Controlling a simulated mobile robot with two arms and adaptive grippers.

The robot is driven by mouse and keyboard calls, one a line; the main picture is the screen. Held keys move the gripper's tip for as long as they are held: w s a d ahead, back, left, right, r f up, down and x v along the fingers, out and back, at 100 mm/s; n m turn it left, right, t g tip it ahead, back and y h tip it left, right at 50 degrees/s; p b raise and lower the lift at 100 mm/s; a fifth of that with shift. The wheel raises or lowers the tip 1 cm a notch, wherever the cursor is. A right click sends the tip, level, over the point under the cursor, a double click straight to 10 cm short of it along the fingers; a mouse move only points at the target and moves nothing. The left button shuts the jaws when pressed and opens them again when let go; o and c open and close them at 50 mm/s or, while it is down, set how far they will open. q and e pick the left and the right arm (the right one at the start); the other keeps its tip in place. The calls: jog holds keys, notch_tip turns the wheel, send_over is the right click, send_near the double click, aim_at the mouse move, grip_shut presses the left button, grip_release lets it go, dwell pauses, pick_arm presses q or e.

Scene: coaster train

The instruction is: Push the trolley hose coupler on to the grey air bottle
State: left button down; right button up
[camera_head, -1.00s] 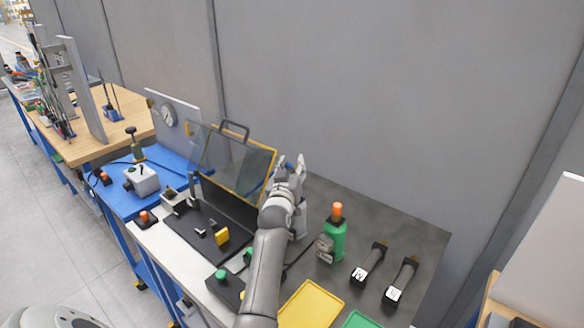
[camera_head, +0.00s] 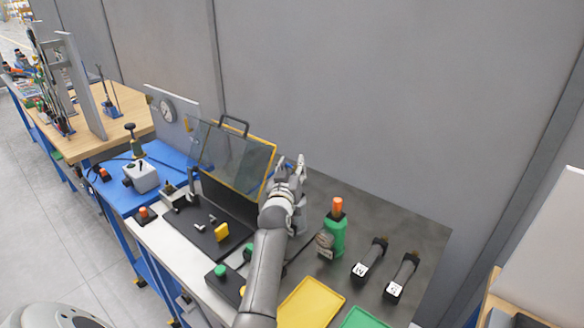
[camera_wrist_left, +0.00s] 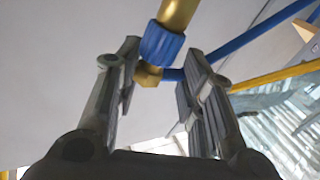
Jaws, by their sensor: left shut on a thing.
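My left gripper (camera_head: 292,166) is raised above the back of the grey bench, beside the hinged clear guard. It is shut on the hose coupler, which shows in the left wrist view as a brass tube with a blue collar (camera_wrist_left: 162,43) and a brass nut between the fingers. A blue hose (camera_wrist_left: 270,42) runs off to the right there. A grey body (camera_head: 299,222) stands just right of my left wrist, partly hidden by the arm; I cannot tell whether it is the grey air bottle. My right gripper is not in view.
A green bottle with an orange top (camera_head: 335,235) stands right of my arm, near two black handled tools (camera_head: 372,257). The clear yellow-edged guard (camera_head: 232,158) stands open close to the gripper's left. A yellow tray (camera_head: 311,303) lies in front. The wall is behind.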

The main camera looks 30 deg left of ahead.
pick_arm(q)
jog(key=shift+f+b, duration=0.35)
jog(key=shift+f, duration=0.3)
jog(key=c, duration=0.9)
grip_release()
jog(key=shift+o, duration=0.2)
jog(key=shift+s+d, duration=0.1)
jog(key=v, duration=0.7)
jog(key=shift+s, duration=0.15)
